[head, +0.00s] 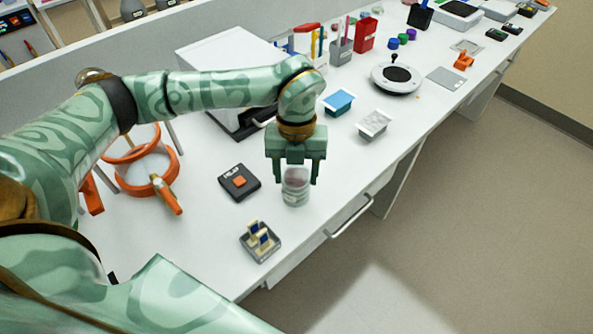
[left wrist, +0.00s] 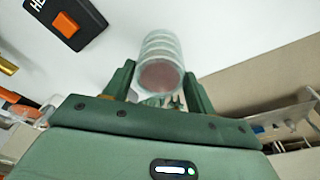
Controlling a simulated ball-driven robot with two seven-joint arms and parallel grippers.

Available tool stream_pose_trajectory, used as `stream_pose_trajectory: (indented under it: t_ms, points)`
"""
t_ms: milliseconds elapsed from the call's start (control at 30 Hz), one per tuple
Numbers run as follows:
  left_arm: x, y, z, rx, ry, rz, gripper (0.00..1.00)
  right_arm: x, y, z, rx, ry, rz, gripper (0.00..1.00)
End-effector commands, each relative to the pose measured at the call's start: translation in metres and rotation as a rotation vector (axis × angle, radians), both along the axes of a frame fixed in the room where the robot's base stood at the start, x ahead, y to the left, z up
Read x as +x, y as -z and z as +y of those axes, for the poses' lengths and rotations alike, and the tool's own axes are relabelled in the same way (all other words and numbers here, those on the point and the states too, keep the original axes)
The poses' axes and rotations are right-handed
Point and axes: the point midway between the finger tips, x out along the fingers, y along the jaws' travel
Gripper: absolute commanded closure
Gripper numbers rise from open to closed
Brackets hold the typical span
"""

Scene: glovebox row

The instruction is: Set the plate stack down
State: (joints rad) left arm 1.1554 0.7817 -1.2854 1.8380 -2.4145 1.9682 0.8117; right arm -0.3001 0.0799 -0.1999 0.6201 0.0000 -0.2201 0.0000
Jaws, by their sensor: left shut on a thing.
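The plate stack (head: 296,188) is a short clear cylinder of stacked round dishes with a reddish top. My left gripper (head: 295,178) points down over it and is shut on it, with a finger on each side. In the left wrist view the plate stack (left wrist: 160,62) sits between the two fingers of the left gripper (left wrist: 158,85), its reddish round end facing the camera. The stack is over the white bench (head: 345,160) near its front edge. I cannot tell whether its bottom touches the bench. My right gripper is not in view.
A black box with an orange button (head: 239,182) lies left of the stack. A small grey tray with yellow and blue pieces (head: 260,241) is nearer, at the bench edge. A white tip box (head: 373,124) and a blue-topped box (head: 338,102) stand behind. An orange ring stand (head: 147,170) is left.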

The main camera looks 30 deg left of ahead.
Motion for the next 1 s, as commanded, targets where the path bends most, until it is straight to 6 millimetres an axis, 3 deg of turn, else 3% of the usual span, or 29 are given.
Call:
stream_pose_trajectory:
  t_ms: [267, 300, 367, 733, 1000]
  points:
    - [0.0, 0.001, 0.0, 0.0, 0.0, -0.001, 0.72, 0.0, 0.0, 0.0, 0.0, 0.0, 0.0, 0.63]
    - [0.0, 0.001, 0.0, 0.0, 0.0, -0.001, 0.36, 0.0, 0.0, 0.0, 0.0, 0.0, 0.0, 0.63]
    - [0.0, 0.001, 0.0, 0.0, 0.0, -0.001, 0.23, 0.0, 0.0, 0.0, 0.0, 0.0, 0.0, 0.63]
    - [0.001, -0.008, 0.0, 0.0, 0.0, -0.004, 0.23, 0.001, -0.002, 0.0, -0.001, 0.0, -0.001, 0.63]
    - [0.01, -0.066, 0.004, -0.001, -0.001, -0.008, 0.23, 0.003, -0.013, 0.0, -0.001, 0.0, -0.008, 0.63]
